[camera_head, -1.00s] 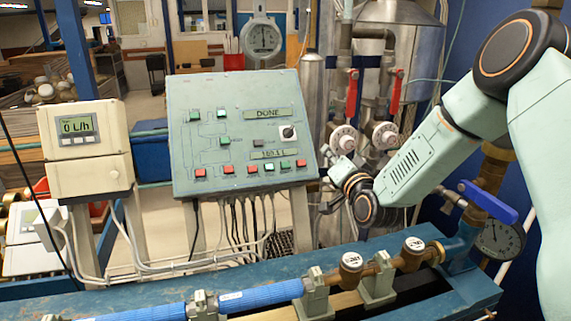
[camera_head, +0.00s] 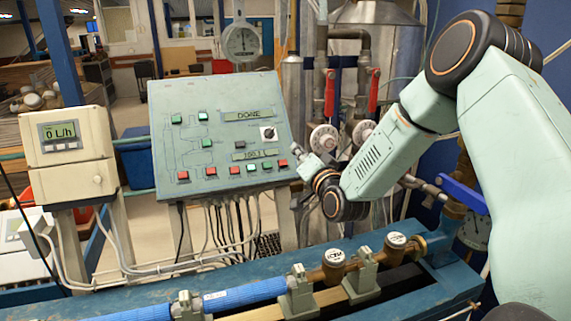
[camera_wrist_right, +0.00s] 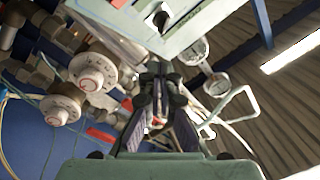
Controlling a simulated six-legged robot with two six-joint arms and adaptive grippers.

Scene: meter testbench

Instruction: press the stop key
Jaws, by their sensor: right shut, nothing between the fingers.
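The grey-green control panel (camera_head: 165,146) stands left of centre in the head view. Its lower row holds red and green keys, with a red key (camera_head: 283,163) at the right end; the key labels are too small to read, so I cannot tell which is the stop key. My right gripper (camera_head: 304,166) is just right of the panel's lower right corner, small and partly hidden by its wrist. In the right wrist view its fingers (camera_wrist_right: 159,112) are shut and empty, with the panel's pale casing (camera_wrist_right: 195,25) above them. My left gripper is not in view.
A meter box (camera_head: 67,155) stands to the left. Pipes with red-handled valves (camera_head: 330,93) rise behind my right wrist. A blue bench (camera_head: 150,290) with a pipe run crosses the front.

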